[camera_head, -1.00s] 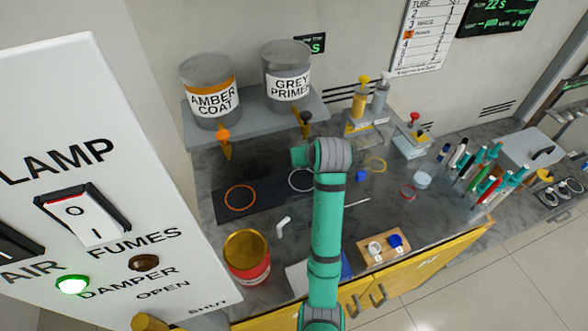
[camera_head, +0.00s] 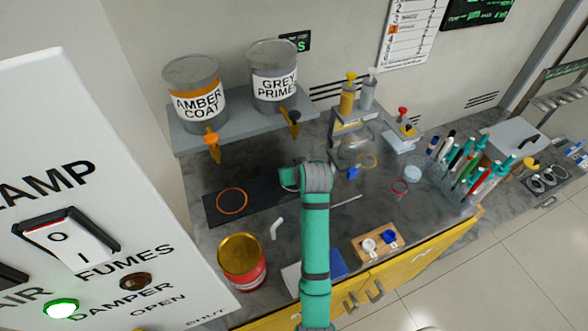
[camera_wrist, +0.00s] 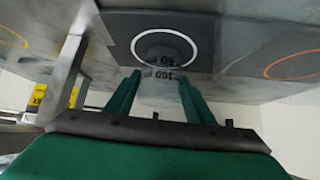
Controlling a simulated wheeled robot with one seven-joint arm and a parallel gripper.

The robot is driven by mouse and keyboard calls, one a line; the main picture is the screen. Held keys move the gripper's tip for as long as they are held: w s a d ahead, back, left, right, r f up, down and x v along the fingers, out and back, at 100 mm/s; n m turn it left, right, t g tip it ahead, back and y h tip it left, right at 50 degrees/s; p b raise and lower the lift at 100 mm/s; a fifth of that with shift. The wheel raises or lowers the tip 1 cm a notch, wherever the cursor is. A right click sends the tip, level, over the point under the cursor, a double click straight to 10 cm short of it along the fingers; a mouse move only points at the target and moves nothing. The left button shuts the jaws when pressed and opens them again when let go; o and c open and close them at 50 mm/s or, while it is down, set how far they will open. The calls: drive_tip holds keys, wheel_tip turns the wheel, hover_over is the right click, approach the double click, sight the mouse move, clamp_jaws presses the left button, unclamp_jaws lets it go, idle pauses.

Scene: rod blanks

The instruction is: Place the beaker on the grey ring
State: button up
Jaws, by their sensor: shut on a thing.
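The clear beaker (camera_wrist: 160,82) with dark volume marks is between the two green fingers of my gripper (camera_wrist: 154,92) in the wrist view. My gripper is shut on it. The pale grey ring (camera_wrist: 136,43) on the dark mat shows around the beaker's far end; whether the beaker touches the mat I cannot tell. In the head view, the grey ring (camera_head: 283,184) is partly covered by my wrist, and the fingers and held beaker are hidden.
An orange ring (camera_head: 232,201) lies on the same dark mat (camera_head: 260,203), left of the grey ring. Paint tanks with taps stand on a shelf (camera_head: 230,133) behind. A red can (camera_head: 242,264) and a white bent piece (camera_head: 277,228) are in front. A pump stand (camera_head: 353,118) stands right.

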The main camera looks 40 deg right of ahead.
drive_tip(key=shift+f, duration=0.2)
drive_tip(key=o, duration=1.1)
drive_tip(key=shift+s+r, duration=0.1)
drive_tip(key=shift+r, duration=0.2)
drive_tip(key=v, duration=1.1)
drive_tip(key=shift+s, duration=0.25)
